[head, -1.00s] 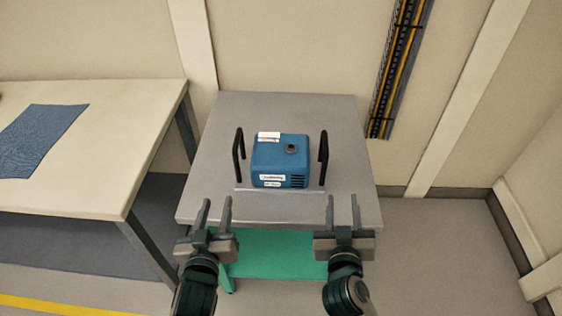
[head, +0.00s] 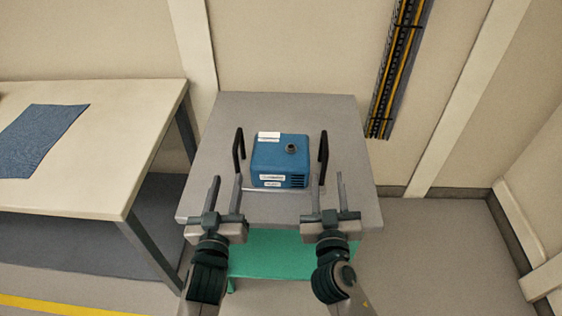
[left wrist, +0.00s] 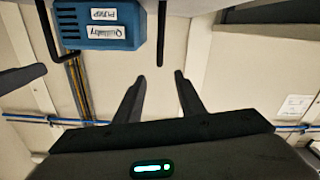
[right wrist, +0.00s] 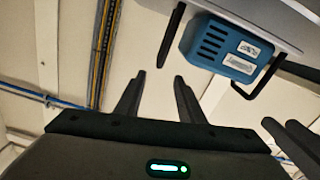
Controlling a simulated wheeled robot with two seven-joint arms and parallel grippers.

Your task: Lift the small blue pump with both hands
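The small blue pump (head: 281,160) sits on the grey table, with a black upright handle on each side: the left handle (head: 238,150) and the right handle (head: 323,157). My left gripper (head: 226,180) is open, just in front of the left handle. My right gripper (head: 326,180) is open, just in front of the right handle. Neither gripper holds anything. In the left wrist view the pump (left wrist: 97,24) and a handle (left wrist: 161,32) show ahead of the open fingers. In the right wrist view the pump (right wrist: 220,50) and a handle (right wrist: 171,35) show beyond the open fingers.
The grey table top (head: 285,108) is otherwise bare, with a green lower shelf (head: 270,252). A beige bench (head: 90,190) with a blue cloth (head: 42,140) stands at left. A cable tray (head: 395,70) runs down the back wall.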

